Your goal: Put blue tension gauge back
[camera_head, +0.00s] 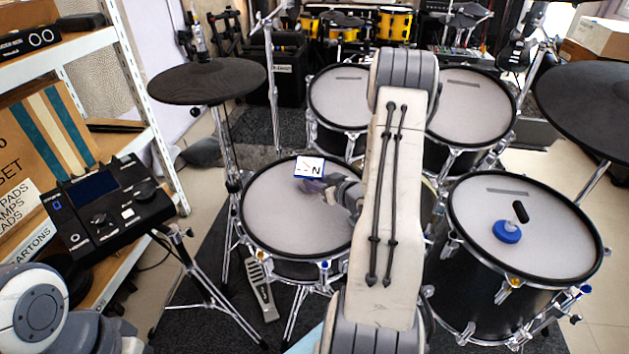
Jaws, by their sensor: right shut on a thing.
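The blue tension gauge (310,168) is a small box with a white face, a red needle, an "N" and a blue lower edge. It is over the upper part of the left front mesh drum pad (290,220). My right gripper (325,184) is at the gauge's lower right, shut on it. The fingers are small here, and my own arm hides part of the wrist. I cannot tell whether the gauge touches the pad. My left gripper is out of view; only a part of my left arm shows at the bottom left.
A blue disc with a black handle (508,230) is on the right front drum pad (550,240). Two more pads stand behind. A black cymbal pad (207,80) is at the upper left. A drum module (108,208) on a stand and a shelf (85,45) are at the left.

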